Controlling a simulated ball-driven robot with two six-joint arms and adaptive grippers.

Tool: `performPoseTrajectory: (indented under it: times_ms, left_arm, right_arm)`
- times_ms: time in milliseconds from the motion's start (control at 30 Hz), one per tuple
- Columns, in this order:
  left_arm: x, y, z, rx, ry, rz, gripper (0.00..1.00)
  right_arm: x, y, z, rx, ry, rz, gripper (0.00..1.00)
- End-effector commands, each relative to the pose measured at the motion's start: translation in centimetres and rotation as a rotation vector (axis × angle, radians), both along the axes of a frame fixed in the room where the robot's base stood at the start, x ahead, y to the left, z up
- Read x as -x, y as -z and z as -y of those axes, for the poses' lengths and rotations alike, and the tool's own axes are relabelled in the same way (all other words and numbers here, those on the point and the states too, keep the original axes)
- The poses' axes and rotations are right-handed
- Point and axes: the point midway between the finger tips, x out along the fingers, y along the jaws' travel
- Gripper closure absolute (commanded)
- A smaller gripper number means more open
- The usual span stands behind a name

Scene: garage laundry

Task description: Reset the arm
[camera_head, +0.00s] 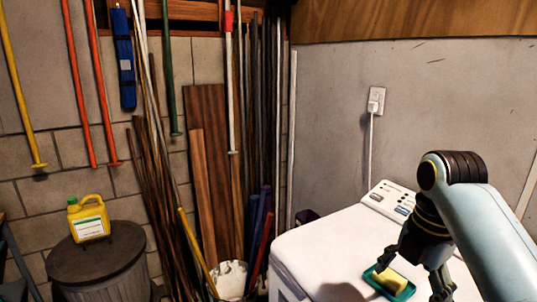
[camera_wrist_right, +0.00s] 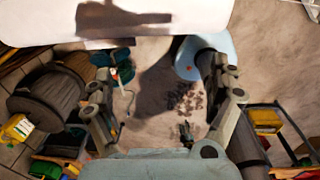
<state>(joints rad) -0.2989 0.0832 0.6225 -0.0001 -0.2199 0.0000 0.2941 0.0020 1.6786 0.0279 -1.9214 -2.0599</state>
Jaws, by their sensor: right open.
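My right arm comes in from the right in the head view. Its dark gripper (camera_head: 414,280) points down over the top of the white washing machine (camera_head: 330,245). A yellow sponge (camera_head: 390,279) rests in a teal tray (camera_head: 372,274) on the machine, beside and partly behind the gripper's fingers. In the right wrist view the gripper (camera_wrist_right: 160,85) has its two fingers spread wide, with nothing held between them. The white machine top (camera_wrist_right: 50,22) shows along the upper edge there, with a dark shadow on it. My left gripper is not seen.
A yellow jug (camera_head: 88,219) stands on a dark lidded bin (camera_head: 95,258) at the left. Boards and poles (camera_head: 205,180) lean on the wall. A corded outlet (camera_head: 376,100) is above the machine. The wrist view shows shelves (camera_wrist_right: 270,125) and open floor (camera_wrist_right: 150,105).

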Motion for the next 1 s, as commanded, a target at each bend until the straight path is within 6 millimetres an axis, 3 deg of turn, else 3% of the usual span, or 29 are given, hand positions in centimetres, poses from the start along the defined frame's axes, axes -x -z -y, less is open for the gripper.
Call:
performPoseTrajectory:
  times_ms: [267,467,700,1000]
  left_arm:
    - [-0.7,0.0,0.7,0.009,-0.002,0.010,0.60]
    - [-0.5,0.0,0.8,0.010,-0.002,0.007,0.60]
    - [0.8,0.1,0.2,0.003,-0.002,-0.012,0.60]
    - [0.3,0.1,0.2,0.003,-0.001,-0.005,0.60]
  right_arm:
    - [2.5,1.4,0.8,0.000,0.224,0.026,0.09]
    - [5.6,2.5,1.6,-0.010,0.491,0.061,0.09]
    - [11.6,3.4,2.7,-0.057,0.977,0.130,0.09]
    - [18.6,1.9,3.4,-0.186,1.563,0.211,0.09]
